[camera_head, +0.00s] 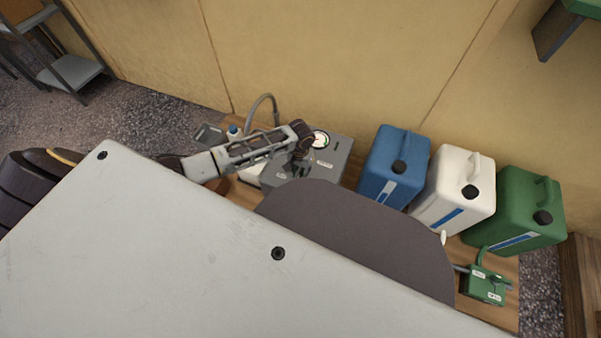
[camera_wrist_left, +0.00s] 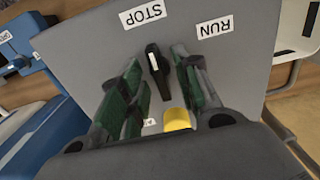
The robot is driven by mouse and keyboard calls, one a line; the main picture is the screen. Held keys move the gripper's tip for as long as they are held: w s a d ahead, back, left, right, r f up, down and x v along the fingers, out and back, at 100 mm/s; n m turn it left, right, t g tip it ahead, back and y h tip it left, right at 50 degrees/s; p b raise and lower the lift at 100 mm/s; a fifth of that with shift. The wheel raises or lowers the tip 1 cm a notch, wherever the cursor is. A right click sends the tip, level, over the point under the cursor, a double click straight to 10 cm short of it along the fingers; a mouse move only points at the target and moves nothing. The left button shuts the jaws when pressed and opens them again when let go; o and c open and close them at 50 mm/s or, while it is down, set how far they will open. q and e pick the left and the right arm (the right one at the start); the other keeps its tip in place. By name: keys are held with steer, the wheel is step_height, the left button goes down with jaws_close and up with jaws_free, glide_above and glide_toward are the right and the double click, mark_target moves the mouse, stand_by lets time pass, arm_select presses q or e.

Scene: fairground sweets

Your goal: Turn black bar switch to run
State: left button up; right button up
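The black bar switch (camera_wrist_left: 157,74) is on the grey panel (camera_wrist_left: 240,60) in the left wrist view. Its light-marked end is nearer the STOP label (camera_wrist_left: 142,15) than the RUN label (camera_wrist_left: 214,28), which is to the right. My left gripper (camera_wrist_left: 157,62) is open, with one green-padded finger on each side of the bar and visible gaps between. In the head view the left gripper (camera_head: 299,155) is over the grey box (camera_head: 337,150) with a round gauge; the switch is hidden there. My right gripper is not in view.
A yellow part (camera_wrist_left: 177,119) shows below the switch. Blue (camera_head: 393,165), white (camera_head: 458,185) and green (camera_head: 520,210) canisters stand right of the box. A small green device (camera_head: 487,285) is at the bench's right end. A grey hose (camera_head: 262,98) rises behind my arm.

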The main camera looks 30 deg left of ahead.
arm_select(q)
steer(key=shift+f, duration=0.2)
jaws_close()
stand_by(0.5)
